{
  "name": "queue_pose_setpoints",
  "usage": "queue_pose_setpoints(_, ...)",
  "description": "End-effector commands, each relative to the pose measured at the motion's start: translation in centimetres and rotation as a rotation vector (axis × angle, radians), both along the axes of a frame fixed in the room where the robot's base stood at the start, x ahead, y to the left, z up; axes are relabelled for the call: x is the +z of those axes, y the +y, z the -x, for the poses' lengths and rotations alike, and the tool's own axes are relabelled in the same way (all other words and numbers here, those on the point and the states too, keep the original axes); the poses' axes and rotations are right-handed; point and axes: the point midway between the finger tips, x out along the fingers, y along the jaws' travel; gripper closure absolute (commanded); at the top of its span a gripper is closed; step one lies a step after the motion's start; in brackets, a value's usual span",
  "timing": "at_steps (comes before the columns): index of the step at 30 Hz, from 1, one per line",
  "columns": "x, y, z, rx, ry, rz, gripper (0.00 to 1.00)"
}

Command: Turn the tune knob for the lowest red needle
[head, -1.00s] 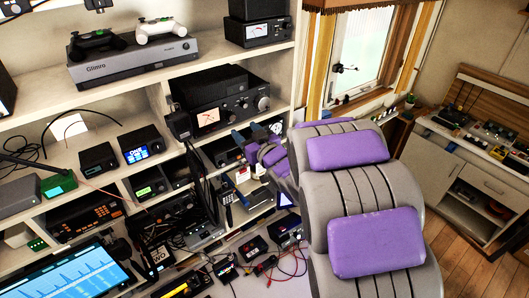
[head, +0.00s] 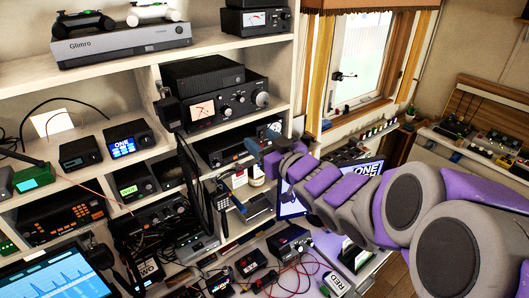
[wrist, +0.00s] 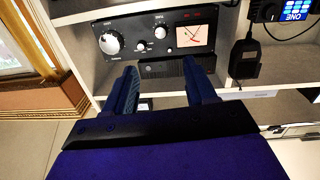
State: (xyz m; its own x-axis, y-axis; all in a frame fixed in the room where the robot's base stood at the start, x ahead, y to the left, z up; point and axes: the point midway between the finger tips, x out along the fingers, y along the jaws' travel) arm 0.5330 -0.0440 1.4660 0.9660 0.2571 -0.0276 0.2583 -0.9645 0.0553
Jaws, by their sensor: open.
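A dark radio (head: 225,103) stands on the middle shelf in the head view. Its face has a pale meter (head: 202,110) at left and a large silver knob (head: 262,98) at right. In the wrist view the radio is upside down, with the meter (wrist: 195,37) at right and the large knob (wrist: 110,42) at left. Thin reddish needle lines show on the meter; the exact reading is too small to tell. Smaller knobs (wrist: 142,46) lie between.
Another black unit with a meter (head: 256,18) stands on the top shelf beside a grey console (head: 120,42). A dark upright panel (head: 195,183) stands left of my arm. The desk below holds cables, small devices and a tablet (head: 60,275). A window (head: 358,60) is at right.

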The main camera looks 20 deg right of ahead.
Motion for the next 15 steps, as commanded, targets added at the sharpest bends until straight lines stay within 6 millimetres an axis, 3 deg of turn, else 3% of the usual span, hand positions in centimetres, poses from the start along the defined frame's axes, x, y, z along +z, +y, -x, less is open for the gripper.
queue_pose_setpoints(15, 0.05, -0.14, 0.56, 0.001, -0.003, 0.006, 0.44)
